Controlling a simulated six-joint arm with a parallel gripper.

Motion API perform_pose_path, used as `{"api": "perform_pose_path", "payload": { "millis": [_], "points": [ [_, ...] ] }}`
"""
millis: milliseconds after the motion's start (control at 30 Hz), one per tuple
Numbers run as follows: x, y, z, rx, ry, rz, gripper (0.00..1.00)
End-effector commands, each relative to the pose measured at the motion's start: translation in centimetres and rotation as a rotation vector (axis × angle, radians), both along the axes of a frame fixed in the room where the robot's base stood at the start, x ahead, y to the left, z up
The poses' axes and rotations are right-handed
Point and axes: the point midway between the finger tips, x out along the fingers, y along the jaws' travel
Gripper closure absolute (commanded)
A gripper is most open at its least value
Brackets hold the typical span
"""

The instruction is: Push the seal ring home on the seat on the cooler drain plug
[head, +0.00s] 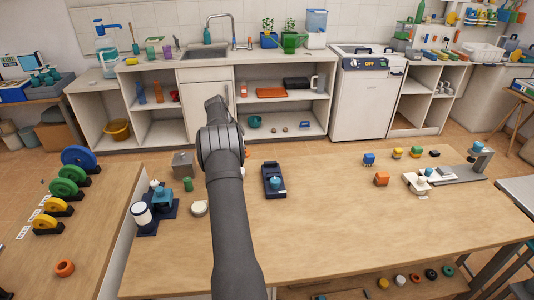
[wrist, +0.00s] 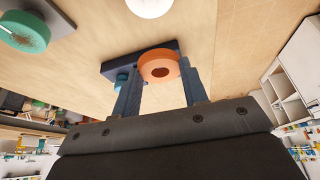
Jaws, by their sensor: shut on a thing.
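My gripper (wrist: 160,82) is shut on an orange seal ring (wrist: 160,64) in the wrist view, with a dark finger at each side of it. The ring's dark hole faces the camera. Behind it lies a dark base (wrist: 113,67) with a teal part (wrist: 122,78), partly hidden by the ring and left finger. In the head view a dark base (head: 274,192) carries a teal plug-like part (head: 275,182), to the right of my arm. I cannot tell for sure that this is the drain plug. My arm hides the gripper in the head view. The ring looks apart from the teal part.
To the left stand a dark fixture with a white cylinder (head: 141,213), a white round piece (head: 199,208) and a grey block (head: 182,163). Small coloured blocks and a grey fixture (head: 455,175) stand at the right. The front middle of the wooden table (head: 340,240) is clear.

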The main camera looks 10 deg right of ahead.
Motion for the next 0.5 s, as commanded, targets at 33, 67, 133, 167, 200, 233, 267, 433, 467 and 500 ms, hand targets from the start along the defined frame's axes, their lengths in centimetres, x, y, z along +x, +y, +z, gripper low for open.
{"api": "perform_pose_path", "payload": {
  "millis": [33,67,133,167,200,233,267,433,467,500],
  "points": [
    [0.3,1.2,-0.1,0.001,-0.001,0.001,0.81],
    [0.4,1.7,-0.1,0.002,-0.001,0.000,0.81],
    [0.6,2.7,-0.2,0.003,0.001,0.000,0.81],
    [0.6,2.9,-0.2,0.003,0.001,0.000,0.81],
    [0.7,3.1,-0.2,0.004,0.000,-0.001,0.81],
    [0.7,3.3,-0.1,0.004,0.000,-0.001,0.81],
    [0.7,3.3,-0.1,0.004,0.000,-0.002,0.81],
    [0.7,3.4,-0.1,0.004,0.001,-0.003,0.81],
    [0.7,3.4,-0.1,0.004,0.001,-0.003,0.81],
    [0.7,3.4,-0.1,0.004,0.001,-0.003,0.81]
  ]
}}
